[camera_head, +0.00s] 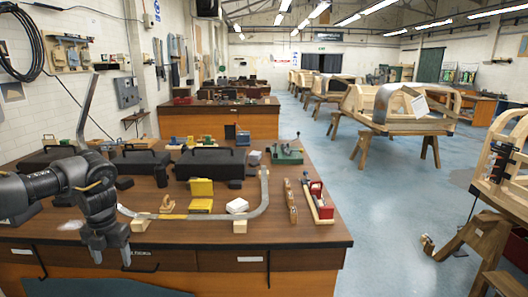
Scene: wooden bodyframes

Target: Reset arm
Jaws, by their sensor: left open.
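My left arm comes in from the left edge, dark grey, over the near left part of the workbench (300,237). My left gripper (111,252) points down near the bench's front edge. Its two fingers are apart and nothing shows between them. A small wooden block (140,224) lies just right of it. My right arm and gripper do not show.
Wooden bodyframes (400,108) stand at right beyond clear blue floor (385,205).

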